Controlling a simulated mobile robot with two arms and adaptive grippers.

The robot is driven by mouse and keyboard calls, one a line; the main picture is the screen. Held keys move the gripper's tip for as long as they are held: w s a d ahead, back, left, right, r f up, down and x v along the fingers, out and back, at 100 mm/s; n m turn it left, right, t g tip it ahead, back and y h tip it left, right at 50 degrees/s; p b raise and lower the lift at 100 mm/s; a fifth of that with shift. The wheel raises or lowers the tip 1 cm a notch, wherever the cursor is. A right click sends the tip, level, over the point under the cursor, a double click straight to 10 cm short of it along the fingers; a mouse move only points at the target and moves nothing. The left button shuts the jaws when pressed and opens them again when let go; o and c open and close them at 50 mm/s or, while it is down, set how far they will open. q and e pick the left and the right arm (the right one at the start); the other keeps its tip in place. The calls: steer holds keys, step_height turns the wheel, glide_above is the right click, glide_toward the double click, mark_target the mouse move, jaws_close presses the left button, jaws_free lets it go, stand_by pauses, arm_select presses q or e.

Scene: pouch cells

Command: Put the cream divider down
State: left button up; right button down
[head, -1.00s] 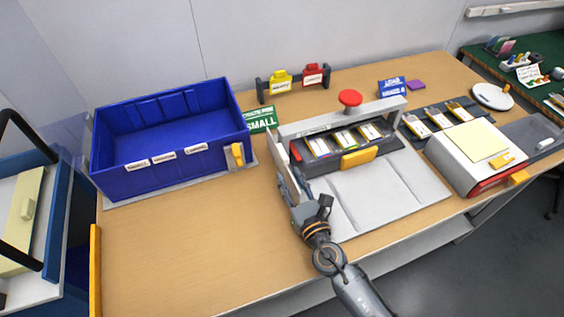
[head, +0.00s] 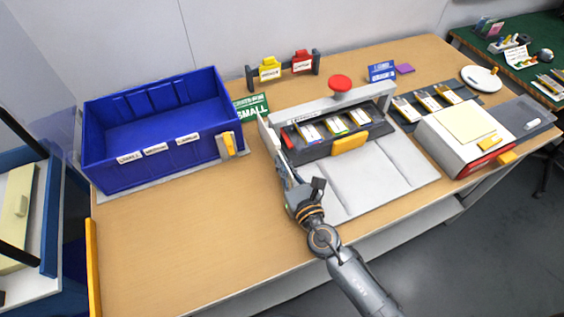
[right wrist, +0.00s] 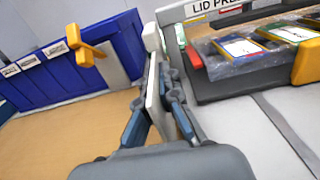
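The cream divider (right wrist: 153,92) is a thin pale panel standing on edge between the fingers of my right gripper (right wrist: 158,105) in the right wrist view. The fingers close on it from both sides. In the head view my right gripper (head: 298,190) is at the left side of the lid press (head: 370,185), and the divider is mostly hidden by the gripper and hard to separate from the press's side. I cannot tell whether it touches the press or table. My left gripper is out of view.
A blue crate (head: 105,177) with labels and a yellow latch (head: 229,145) stands left of the press. Bare tabletop (head: 190,235) lies in front of them. A cream board (head: 17,215) with a knob lies in a blue-framed bay at far left. A white box (head: 450,150) stands right.

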steer(key=s+r+p, duration=0.6)
steer(key=s+r, duration=0.6)
steer(key=s, duration=0.2)
steer(key=d+r+m+h, duration=0.2)
steer(key=d+r+h, duration=0.1)
steer(key=d, duration=0.6)
steer(key=d+r+m+t+h, duration=0.1)
steer(key=d+r+m+h, duration=0.1)
steer(key=d, duration=0.6)
steer(key=shift+s+d+r+h, duration=0.35)
steer(key=shift+s+r+h, duration=0.15)
steer(key=shift+h, duration=0.4)
steer(key=shift+w, duration=0.1)
